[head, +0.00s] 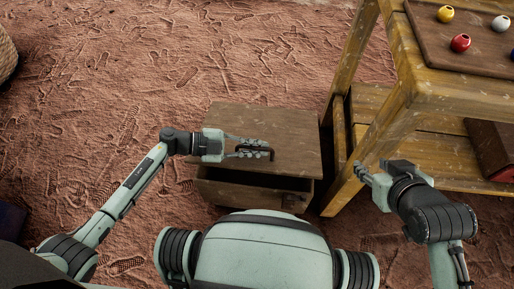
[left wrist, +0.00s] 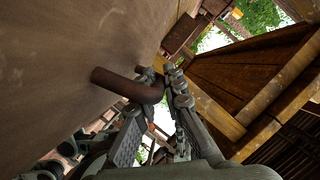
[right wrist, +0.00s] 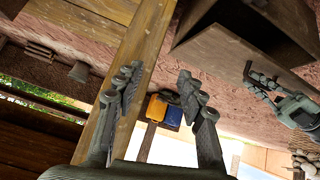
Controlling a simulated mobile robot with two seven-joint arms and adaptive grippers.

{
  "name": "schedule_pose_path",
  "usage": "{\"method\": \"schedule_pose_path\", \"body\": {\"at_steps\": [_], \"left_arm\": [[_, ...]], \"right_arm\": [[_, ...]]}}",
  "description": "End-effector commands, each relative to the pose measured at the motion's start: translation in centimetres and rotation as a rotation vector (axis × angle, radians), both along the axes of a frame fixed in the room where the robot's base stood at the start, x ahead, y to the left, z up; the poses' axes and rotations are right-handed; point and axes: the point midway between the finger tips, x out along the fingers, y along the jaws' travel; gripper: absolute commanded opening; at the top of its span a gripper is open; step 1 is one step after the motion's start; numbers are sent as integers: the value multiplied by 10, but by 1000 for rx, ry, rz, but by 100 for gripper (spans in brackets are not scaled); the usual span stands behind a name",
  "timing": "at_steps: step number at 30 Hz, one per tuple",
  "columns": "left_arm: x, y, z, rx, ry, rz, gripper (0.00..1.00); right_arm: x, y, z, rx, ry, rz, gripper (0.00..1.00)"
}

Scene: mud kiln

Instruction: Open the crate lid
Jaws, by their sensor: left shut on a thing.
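The wooden crate (head: 250,196) stands on the ground in front of me. Its lid (head: 300,135) is partly raised, with a dark gap showing between the lid and the front wall. My left gripper (head: 255,148) is over the lid, shut on its dark handle (head: 271,152). In the left wrist view the bent, rusty-brown handle (left wrist: 125,85) passes between the fingers, beside the lid's flat board (left wrist: 75,50). My right gripper (head: 370,174) is open and empty, right of the crate near the table leg. In the right wrist view its fingers (right wrist: 160,88) are apart.
A wooden table (head: 450,95) stands close on the crate's right, its leg beside it. Its top holds a board (head: 480,45) with small coloured pots. A reddish box (head: 492,145) sits on its lower shelf. Bare earth lies left of and behind the crate.

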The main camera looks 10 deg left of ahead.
Motion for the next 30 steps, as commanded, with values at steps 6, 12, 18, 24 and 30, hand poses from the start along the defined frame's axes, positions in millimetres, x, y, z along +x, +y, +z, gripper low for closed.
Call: {"method": "schedule_pose_path", "body": {"at_steps": [6, 12, 18, 24, 30], "left_arm": [[11, -1, 21, -2, 55, 1, 0], [19, -1, 33, -1, 110, 1, 0], [29, -2, 45, -2, 166, 1, 0], [38, -2, 56, -2, 220, 2, 0], [48, -2, 66, -1, 270, 2, 0]], "right_arm": [[-56, -49, -33, -94, 311, -103, 40], [-74, -65, -59, -117, 438, -137, 40], [-70, -66, -89, -107, 463, -133, 40], [-66, -65, -114, -95, 472, -127, 40], [-65, -64, -133, -85, 480, -123, 40]]}}
